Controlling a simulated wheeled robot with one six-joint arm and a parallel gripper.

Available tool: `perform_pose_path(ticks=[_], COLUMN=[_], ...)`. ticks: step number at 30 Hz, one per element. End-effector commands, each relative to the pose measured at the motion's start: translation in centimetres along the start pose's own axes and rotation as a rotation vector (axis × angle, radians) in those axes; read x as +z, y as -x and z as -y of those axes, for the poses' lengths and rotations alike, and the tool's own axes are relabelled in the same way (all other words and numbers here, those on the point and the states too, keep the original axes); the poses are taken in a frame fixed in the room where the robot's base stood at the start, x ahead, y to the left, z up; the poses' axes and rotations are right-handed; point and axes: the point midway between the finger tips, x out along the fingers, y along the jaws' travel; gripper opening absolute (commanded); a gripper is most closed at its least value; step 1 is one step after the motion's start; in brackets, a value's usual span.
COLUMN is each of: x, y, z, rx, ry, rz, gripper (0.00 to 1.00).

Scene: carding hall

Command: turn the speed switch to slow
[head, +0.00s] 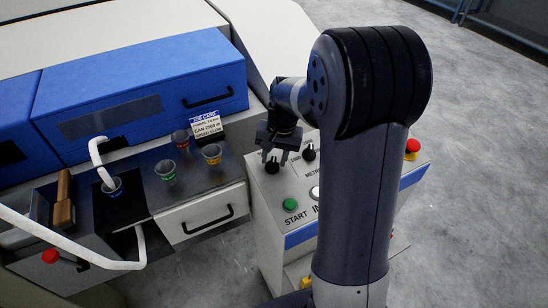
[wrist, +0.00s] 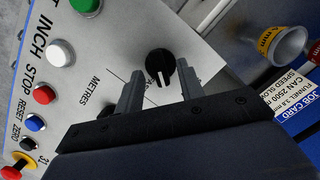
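A black rotary knob (head: 272,167) with a white pointer line stands on the sloping control panel (head: 262,195). In the wrist view the knob (wrist: 159,63) sits between my finger tips, its pointer line toward my gripper's body. I cannot read a label that names it the speed switch. My gripper (head: 272,155) is over this knob, fingers pointing down; in the wrist view my gripper (wrist: 160,75) is open, with gaps beside the knob. A second black knob (head: 309,152) stands to the right. The job card (head: 207,126) reads can 2500 m and speed slow.
A green start button (head: 290,205) is nearest on the panel. The wrist view shows a white inch button (wrist: 61,53), a red stop button (wrist: 44,94) and a blue reset button (wrist: 35,123). A red emergency button (head: 412,147) is at the right.

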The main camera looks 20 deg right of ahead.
Motion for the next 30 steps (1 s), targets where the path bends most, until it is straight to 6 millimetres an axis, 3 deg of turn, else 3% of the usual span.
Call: perform_pose_path(ticks=[12,25,30], x=[0.04,0.04,0.04], y=[-0.98,-0.94,-0.94], z=[0.00,-0.01,-0.01], rx=[0.000,0.000,0.000], ry=[0.000,0.001,0.001], rz=[0.000,0.000,0.000], gripper=[0.36,0.01,0.00])
